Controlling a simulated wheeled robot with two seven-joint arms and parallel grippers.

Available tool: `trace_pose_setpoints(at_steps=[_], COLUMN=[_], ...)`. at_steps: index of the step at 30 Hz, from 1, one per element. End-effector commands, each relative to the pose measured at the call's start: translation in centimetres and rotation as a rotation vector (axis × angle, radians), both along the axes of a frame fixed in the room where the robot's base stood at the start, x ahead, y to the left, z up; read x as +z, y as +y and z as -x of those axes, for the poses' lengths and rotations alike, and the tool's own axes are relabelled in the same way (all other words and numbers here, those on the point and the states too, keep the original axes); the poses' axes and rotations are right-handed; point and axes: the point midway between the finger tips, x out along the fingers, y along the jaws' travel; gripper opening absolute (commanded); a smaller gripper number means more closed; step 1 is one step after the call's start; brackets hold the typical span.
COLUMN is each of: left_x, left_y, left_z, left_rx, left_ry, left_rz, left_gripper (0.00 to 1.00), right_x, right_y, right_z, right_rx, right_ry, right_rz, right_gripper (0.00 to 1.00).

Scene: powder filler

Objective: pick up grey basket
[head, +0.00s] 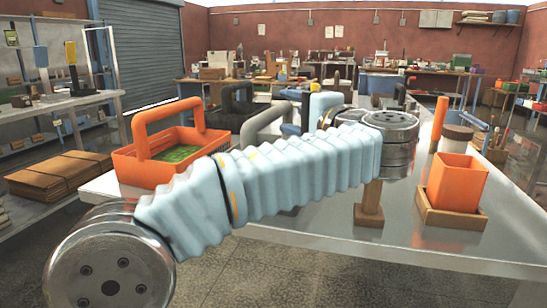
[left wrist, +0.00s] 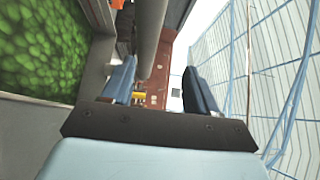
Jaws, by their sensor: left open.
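The grey basket shows in the head view mainly as its thick grey handle (head: 262,120), behind my left arm. Most of its body is hidden by that arm and the orange basket. My left gripper (head: 291,111) is at the right part of this handle, with its blue fingers apart. In the left wrist view the grey handle (left wrist: 151,38) runs between the open fingers (left wrist: 160,85). I cannot tell whether they touch it. Green contents (left wrist: 42,48) inside a grey wall fill the left of that view. My right gripper is not in view.
An orange basket (head: 125,160) with green contents stands at the table's left end. A black basket (head: 232,101) is behind the grey handle. An orange container (head: 457,182) in a wooden holder stands at right. The shiny table top (head: 400,240) is bare along its front.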

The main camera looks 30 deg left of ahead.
Motion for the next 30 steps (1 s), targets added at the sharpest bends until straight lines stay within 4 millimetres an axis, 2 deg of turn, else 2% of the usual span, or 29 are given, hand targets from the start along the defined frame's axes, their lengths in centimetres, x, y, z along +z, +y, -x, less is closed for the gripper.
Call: trace_pose_setpoints(at_steps=[3,8,15,19,28,30], left_x=[-1.6,-2.0,-1.8,-1.9,-2.0,-2.0], left_y=[0.0,0.6,4.6,6.1,6.6,6.5], left_z=[0.0,-0.3,-2.4,-3.4,-3.6,-3.6], left_rx=[0.0,0.0,0.003,0.001,-0.002,-0.002], left_ry=[0.001,0.0,0.0,0.0,-0.001,-0.001], left_rz=[0.0,0.001,0.0,0.0,0.0,0.0], left_gripper=[0.59,0.59,0.59,0.59,0.59,0.48], right_x=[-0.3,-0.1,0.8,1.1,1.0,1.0], right_y=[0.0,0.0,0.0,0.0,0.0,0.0], right_z=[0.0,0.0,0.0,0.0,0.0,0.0], right_rx=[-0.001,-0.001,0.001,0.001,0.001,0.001], right_ry=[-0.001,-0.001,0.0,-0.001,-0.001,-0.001], right_rz=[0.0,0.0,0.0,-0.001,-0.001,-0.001], right_gripper=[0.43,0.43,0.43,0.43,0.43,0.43])
